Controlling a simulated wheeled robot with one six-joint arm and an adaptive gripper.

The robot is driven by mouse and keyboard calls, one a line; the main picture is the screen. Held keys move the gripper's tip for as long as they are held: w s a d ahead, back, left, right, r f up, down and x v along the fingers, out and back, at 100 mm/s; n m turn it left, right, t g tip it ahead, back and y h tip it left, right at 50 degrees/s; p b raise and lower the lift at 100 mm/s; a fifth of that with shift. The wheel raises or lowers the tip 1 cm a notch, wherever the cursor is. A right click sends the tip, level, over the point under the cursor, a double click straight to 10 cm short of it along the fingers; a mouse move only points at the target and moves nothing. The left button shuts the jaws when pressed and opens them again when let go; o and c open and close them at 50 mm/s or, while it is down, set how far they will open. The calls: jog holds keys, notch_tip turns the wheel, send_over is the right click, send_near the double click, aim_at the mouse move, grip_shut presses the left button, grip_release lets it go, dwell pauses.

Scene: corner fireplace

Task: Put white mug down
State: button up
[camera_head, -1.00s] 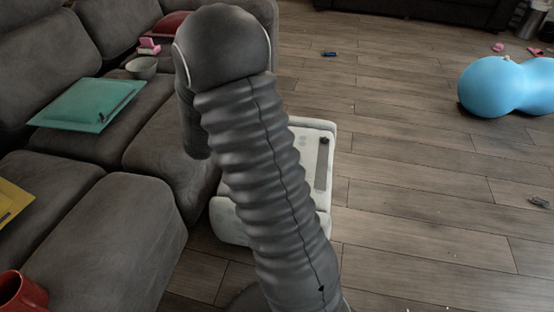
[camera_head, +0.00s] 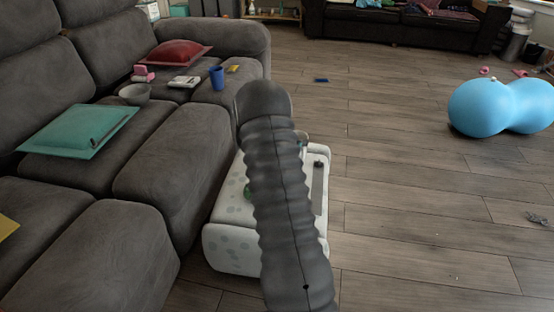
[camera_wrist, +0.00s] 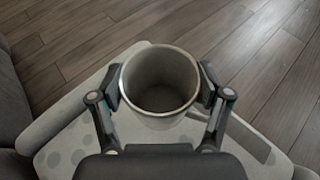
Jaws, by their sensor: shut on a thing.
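The white mug (camera_wrist: 160,115) is in the middle of the wrist view, its open top facing the camera, and it looks empty inside. My gripper (camera_wrist: 160,88) is shut on the mug, with one finger on each side of it. Below the mug is the pale, spotted top of a low white block-like seat (camera_wrist: 62,150), which also shows in the head view (camera_head: 235,248). In the head view my arm hides the mug. I cannot tell whether the mug's base touches the seat.
A grey sofa (camera_head: 165,150) stands close on the left, with a teal cushion (camera_head: 60,130), a bowl (camera_head: 134,94), a blue cup (camera_head: 217,77) and a red cushion (camera_head: 175,52) on it. A blue peanut-shaped ball (camera_head: 490,108) lies at the right. The wooden floor between is mostly clear.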

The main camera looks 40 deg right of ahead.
jog(key=shift+w+a+f, duration=0.35)
jog(key=shift+w+f, duration=1)
jog(key=shift+f, duration=0.15)
jog(key=shift+w+a+f, duration=0.4)
jog(key=shift+w+f, duration=1)
jog(key=shift+f, duration=0.1)
jog(key=shift+w+a+f, duration=0.35)
jog(key=shift+w+f, duration=1)
jog(key=shift+f, duration=0.15)
jog(key=shift+f, duration=0.1)
jog(key=shift+f, duration=0.15)
jog(key=o, duration=1.8)
jog(key=shift+r, duration=0.2)
